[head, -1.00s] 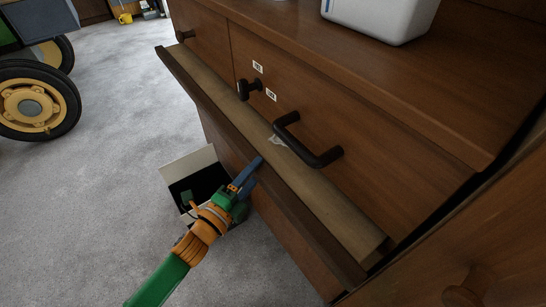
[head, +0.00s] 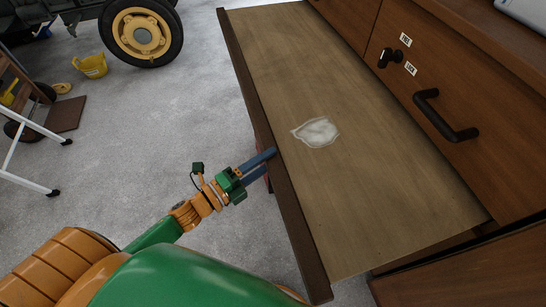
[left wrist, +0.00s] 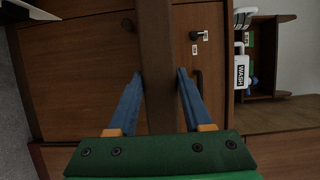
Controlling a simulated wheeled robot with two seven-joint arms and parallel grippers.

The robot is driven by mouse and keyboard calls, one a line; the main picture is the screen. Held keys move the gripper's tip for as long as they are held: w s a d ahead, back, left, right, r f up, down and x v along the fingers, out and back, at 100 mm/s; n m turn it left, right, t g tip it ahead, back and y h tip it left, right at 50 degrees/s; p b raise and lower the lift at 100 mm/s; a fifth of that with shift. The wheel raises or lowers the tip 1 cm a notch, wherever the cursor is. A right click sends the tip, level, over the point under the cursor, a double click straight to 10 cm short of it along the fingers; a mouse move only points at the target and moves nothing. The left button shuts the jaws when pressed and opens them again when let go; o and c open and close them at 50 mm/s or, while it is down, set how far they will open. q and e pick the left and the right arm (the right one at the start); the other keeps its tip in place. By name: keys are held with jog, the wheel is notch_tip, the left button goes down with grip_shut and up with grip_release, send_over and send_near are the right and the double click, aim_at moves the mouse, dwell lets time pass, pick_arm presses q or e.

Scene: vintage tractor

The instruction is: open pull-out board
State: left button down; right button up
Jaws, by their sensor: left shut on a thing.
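The pull-out board (head: 360,190) is a wide, light-brown wooden panel with a darker front edge strip. It sticks far out of the brown cabinet in the head view. My left gripper (head: 268,160) is at the middle of that front strip. In the left wrist view its two blue fingers (left wrist: 158,80) are on either side of the dark strip (left wrist: 157,100), shut on it. My right gripper does not show.
A pale, flat patch (head: 316,132) lies on the board. The cabinet front has a black bar handle (head: 444,116) and a dark knob (head: 386,58). A tractor wheel (head: 140,36) and a yellow bucket (head: 91,66) stand on the grey floor at the upper left.

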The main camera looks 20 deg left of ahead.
pick_arm(q)
jog(key=shift+s+a+r, duration=0.2)
jog(key=shift+s+a, duration=0.05)
jog(key=shift+a, duration=0.35)
jog(key=c, duration=0.7)
grip_release()
jog(key=o, duration=0.3)
jog(key=shift+o, duration=0.4)
jog(key=shift+w+f, duration=0.1)
jog(key=shift+f, duration=0.05)
jog(key=v, duration=0.7)
jog(key=shift+a, duration=0.1)
